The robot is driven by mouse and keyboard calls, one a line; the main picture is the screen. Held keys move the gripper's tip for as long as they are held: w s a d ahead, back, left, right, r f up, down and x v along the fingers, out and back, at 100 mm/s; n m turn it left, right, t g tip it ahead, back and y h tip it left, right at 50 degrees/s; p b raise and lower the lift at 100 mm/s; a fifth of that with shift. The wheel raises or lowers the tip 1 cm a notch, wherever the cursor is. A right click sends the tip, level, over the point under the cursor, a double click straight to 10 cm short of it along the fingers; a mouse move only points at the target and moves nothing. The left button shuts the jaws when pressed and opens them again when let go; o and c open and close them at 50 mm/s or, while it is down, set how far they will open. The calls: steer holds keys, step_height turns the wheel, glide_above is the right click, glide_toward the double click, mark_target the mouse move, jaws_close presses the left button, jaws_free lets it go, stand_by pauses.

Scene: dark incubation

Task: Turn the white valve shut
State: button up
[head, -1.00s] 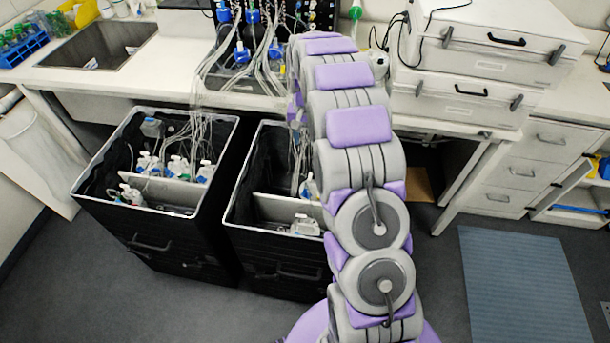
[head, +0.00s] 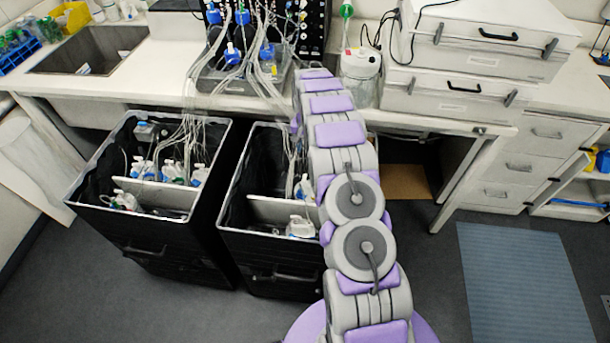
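I cannot make out a white valve for certain. Small white and blue fittings (head: 172,172) on bottles show in the left black bin (head: 150,238), too small to tell apart. A white fitting (head: 300,227) sits in the right black bin (head: 270,275). On the bench, bottles with blue caps (head: 242,17) and many clear tubes stand in a grey tray (head: 212,82). My purple and grey arm reaches forward past the right bin to the bench edge. My gripper does not show; the far end of the arm hides it or it is out of sight.
A clear jar with a white lid (head: 360,78) stands on the bench (head: 140,88) right of the arm. Stacked white boxes (head: 465,97) are further right. A sink (head: 90,52) is at the left. Loose tubes hang into both bins. Floor around the blue mat (head: 520,275) is clear.

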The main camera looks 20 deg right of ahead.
steer(key=b, duration=0.2)
glide_above(304, 177)
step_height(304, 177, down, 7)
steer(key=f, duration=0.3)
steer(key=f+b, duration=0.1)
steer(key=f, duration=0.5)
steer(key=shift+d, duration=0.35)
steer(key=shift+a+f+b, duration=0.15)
steer(key=shift+b, duration=0.15)
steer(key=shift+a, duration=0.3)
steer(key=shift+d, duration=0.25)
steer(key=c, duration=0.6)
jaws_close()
